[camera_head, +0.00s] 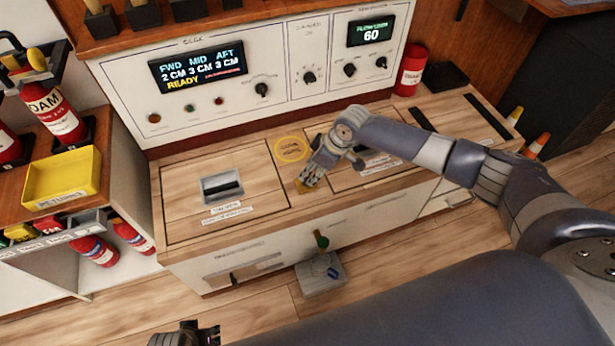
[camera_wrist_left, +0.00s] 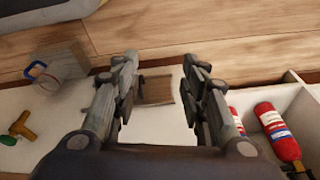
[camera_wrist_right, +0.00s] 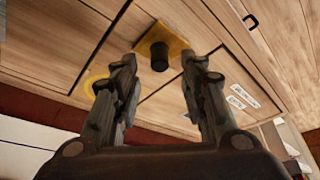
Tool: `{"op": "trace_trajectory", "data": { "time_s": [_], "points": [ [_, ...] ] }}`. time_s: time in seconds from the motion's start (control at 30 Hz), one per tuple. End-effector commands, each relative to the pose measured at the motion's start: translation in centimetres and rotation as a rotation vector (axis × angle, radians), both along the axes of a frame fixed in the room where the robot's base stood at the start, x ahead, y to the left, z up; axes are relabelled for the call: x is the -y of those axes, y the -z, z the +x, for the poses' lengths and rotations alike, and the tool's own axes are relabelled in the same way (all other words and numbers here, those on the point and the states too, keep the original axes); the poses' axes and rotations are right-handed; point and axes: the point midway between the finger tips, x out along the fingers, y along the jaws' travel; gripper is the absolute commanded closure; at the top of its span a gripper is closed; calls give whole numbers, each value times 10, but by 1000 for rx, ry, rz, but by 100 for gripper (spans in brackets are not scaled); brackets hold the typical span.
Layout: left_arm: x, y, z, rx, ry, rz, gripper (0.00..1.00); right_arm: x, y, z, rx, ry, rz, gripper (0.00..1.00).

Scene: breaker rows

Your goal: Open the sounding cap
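A black round cap (camera_wrist_right: 160,60) stands on a yellow square plate (camera_wrist_right: 151,37) set in the wooden top, seen in the right wrist view. In the head view the plate's yellow edge (camera_head: 306,188) shows under my right gripper (camera_head: 315,174), and the cap is hidden. My right gripper is open, its fingers pointing at the cap, with the cap between their lines and a little beyond the tips. I cannot tell any contact. My left gripper (camera_wrist_left: 157,70) is open and empty, low before the cabinet front; only part of it (camera_head: 190,336) shows at the head view's bottom edge.
A yellow ring (camera_head: 291,149) lies on the wooden top behind the plate. A recessed hatch handle (camera_head: 222,187) is to its left. The control panel (camera_head: 245,75) rises behind. A grey box (camera_head: 320,275) stands on the floor in front. Fire extinguishers (camera_head: 55,112) and a yellow tray (camera_head: 62,178) are left.

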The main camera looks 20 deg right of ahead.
Motion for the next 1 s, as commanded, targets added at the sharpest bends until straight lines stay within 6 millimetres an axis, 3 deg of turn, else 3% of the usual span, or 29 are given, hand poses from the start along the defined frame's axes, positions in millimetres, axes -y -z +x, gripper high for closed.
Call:
{"op": "trace_trajectory", "data": {
  "time_s": [0.1, 0.3, 0.77, 0.93, 1.0],
  "points": [
    [0, -15, 5, 12, -2, -2, 60, -5, 18, 5, 0, 0, 0, 61],
    [0, -36, 9, 21, -3, -2, 60, -10, 35, 10, 1, 0, -1, 61],
    [0, -45, 9, 22, -4, -1, 60, -12, 40, 12, 2, 0, -2, 61],
    [0, -45, 9, 22, -4, -1, 60, -12, 40, 12, 1, -1, -1, 99],
    [1, -45, 9, 22, -4, -1, 60, -12, 40, 12, 1, -1, -1, 100]
  ]
}}
